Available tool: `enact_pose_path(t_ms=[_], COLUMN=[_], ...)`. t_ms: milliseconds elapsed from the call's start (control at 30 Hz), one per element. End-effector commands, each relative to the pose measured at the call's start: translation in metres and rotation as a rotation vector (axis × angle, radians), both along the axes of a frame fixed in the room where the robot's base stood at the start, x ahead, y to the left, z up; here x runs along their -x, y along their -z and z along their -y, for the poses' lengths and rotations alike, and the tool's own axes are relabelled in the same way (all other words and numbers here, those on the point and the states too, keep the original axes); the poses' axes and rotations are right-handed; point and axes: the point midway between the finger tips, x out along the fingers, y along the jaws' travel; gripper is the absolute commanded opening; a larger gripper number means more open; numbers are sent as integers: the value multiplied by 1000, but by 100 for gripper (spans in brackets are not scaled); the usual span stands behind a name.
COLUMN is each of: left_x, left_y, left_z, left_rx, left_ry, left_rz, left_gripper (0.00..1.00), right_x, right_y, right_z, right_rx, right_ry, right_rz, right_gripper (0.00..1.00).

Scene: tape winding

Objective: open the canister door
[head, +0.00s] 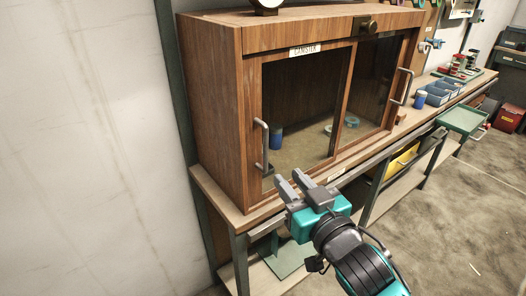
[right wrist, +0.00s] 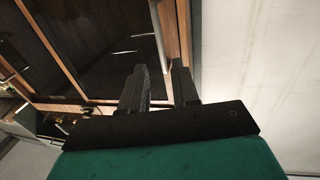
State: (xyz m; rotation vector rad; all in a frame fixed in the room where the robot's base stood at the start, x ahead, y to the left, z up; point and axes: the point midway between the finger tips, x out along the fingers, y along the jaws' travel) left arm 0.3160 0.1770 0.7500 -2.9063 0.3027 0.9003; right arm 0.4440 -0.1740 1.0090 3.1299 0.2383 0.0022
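A wooden cabinet (head: 215,100) with a label (head: 305,50) reading CANISTER stands on the workbench. Its left glass door (head: 305,95) has a vertical metal handle (head: 265,148) near its left edge; the door looks closed. The right glass door (head: 370,85) has its own handle (head: 401,87) at its right edge. My right gripper (head: 288,177) is open and empty, in front of and to the lower right of the left handle, apart from it. In the right wrist view the open fingers (right wrist: 160,66) point toward the cabinet, with a pale handle bar (right wrist: 158,28) beyond them. My left gripper is not in view.
Behind the glass are a blue cup (head: 276,137) and tape-like rolls (head: 351,121). The workbench (head: 228,208) has a narrow ledge before the doors. Blue bins (head: 440,92) and a blue cup (head: 420,99) stand to the right.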

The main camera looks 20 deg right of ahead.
Motion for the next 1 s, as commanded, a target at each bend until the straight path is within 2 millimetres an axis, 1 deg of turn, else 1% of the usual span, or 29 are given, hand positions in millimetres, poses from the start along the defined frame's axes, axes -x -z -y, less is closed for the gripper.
enact_pose_path(t_ms=[33,400,600,800,1000], left_x=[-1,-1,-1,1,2], left_y=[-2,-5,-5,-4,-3], left_z=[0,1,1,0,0], left_rx=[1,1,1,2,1], left_ry=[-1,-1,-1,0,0], left_rz=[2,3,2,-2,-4], left_gripper=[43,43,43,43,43], right_x=[-8,-72,-100,-112,-113], right_y=[-2,-1,0,0,0], right_z=[-1,-11,-15,-18,-18], right_rx=[1,0,0,0,-1], right_ry=[0,0,0,-1,-1], right_rz=[3,1,0,0,-1], right_gripper=[30,30,30,30,30])
